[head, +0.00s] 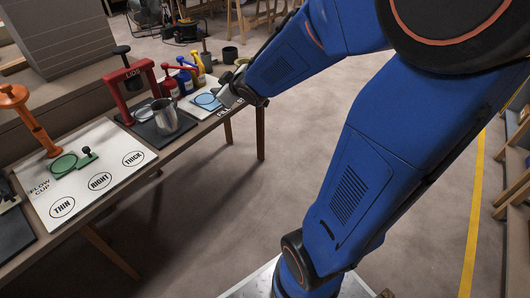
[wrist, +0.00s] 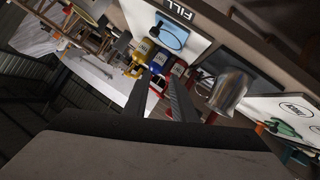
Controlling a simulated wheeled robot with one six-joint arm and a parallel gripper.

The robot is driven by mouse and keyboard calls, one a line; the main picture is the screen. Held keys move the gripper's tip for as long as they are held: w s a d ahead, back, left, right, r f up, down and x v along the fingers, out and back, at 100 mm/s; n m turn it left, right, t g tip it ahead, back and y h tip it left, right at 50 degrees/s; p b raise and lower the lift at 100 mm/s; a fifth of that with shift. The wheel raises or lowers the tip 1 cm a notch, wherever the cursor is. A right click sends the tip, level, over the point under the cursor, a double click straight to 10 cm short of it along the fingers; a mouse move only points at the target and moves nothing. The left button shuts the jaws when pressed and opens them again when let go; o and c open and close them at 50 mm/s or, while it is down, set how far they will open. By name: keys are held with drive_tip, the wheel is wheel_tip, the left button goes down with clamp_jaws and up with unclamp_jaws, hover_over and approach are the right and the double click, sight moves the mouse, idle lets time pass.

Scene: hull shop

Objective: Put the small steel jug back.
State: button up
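The small steel jug (head: 168,117) stands upright on a dark mat (head: 152,134) on the bench; it also shows in the wrist view (wrist: 229,92), right of my fingers. My gripper (head: 226,97) is over the bench by the white FILL board (head: 229,106), to the right of the jug and apart from it. In the wrist view my two fingers (wrist: 160,76) are spread with nothing between them. The FILL board has a blue-rimmed circle (wrist: 172,38). My gripper partly hides the board in the head view.
A red LIDS frame (head: 110,96) stands behind the jug. Red, blue and yellow bottles (head: 186,77) stand behind the FILL board. A white flow-cup board (head: 110,182) with THIN, RIGHT and THICK circles and an orange stand (head: 36,125) are at left. The floor in front is clear.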

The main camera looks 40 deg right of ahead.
drive_tip(key=s+a+m+g, duration=0.1)
drive_tip(key=s+m+g, duration=0.1)
drive_tip(key=s, duration=0.9)
drive_tip(key=s+a+m+g, duration=0.2)
drive_tip(key=s+g, duration=0.1)
drive_tip(key=s, duration=0.8)
drive_tip(key=s+a+f+m+g, duration=0.1)
drive_tip(key=s+a+m+g, duration=0.1)
drive_tip(key=s, duration=0.9)
drive_tip(key=shift+s+g, duration=0.35)
drive_tip(key=shift+g, duration=0.15)
